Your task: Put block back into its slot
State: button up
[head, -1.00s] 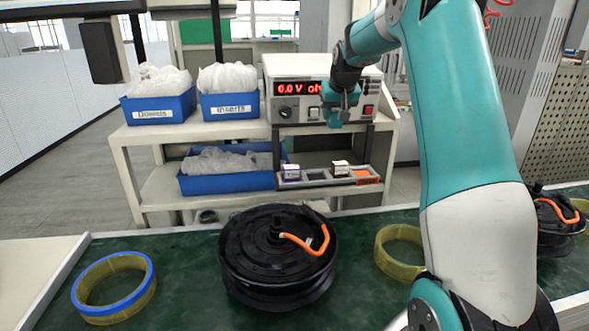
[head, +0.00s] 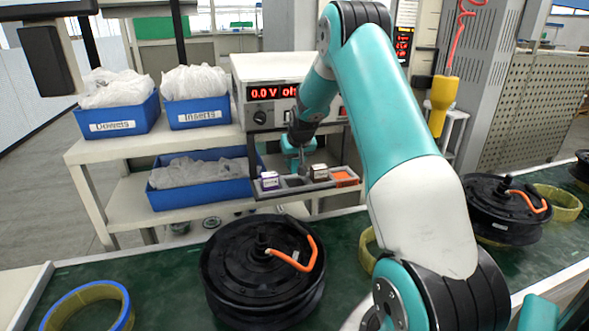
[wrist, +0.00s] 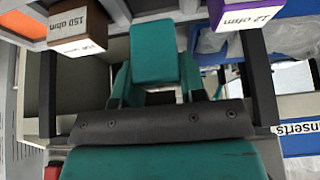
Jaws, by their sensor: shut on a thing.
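A narrow grey slotted tray (head: 330,185) sits on the shelf below the meter. A purple block with a white top (head: 270,180) is in its left slot; it reads "12 ohm" in the wrist view (wrist: 240,12). A brown block (head: 319,172) sits further right and reads "150 ohm" in the wrist view (wrist: 77,28). Between them is a dark slot, partly covered by my gripper. The right end (head: 345,178) is orange. My gripper (head: 301,160) points down over the gap between the two blocks, shut on a block that the fingers almost wholly hide.
The meter (head: 262,93) stands above and behind the tray. Blue bins (head: 118,127) of bagged parts stand to the left, another bin (head: 200,198) on the lower shelf. A black hub motor (head: 240,295) lies on the green conveyor in front.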

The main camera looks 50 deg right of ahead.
aim_at(295, 171)
jog(key=shift+f+p, duration=0.5)
jog(key=shift+f, duration=1.9)
jog(key=shift+f, duration=0.2)
jog(key=o, duration=1)
jog(key=shift+r, duration=0.1)
